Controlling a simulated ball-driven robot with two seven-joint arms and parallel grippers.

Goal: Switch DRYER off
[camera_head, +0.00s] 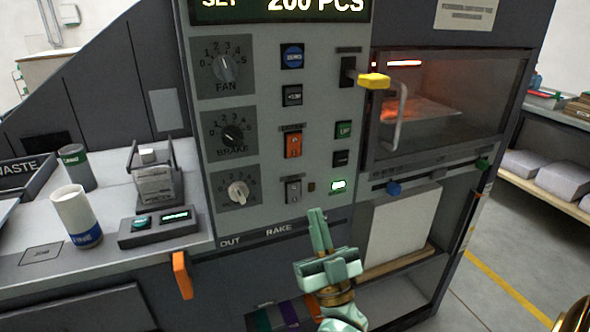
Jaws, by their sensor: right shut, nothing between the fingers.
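The control panel (265,110) of a grey machine faces me. It carries an orange rocker switch (293,145) and, below it, a grey rocker switch (293,190). Their small labels are too blurred to read, so I cannot tell which one is DRYER. A windowed chamber (450,105) right of the panel glows red inside. My right gripper (317,213) is shut and empty, its fingertips below and to the right of the grey rocker, apart from it in the picture. My left gripper is not in view.
A yellow-handled lever (373,80) sticks out at the panel's upper right, near the chamber's door handle (398,115). FAN (226,68) and BRAKE (232,135) knobs sit left of the switches. A jar (76,215) and a small device (158,226) stand on the left counter.

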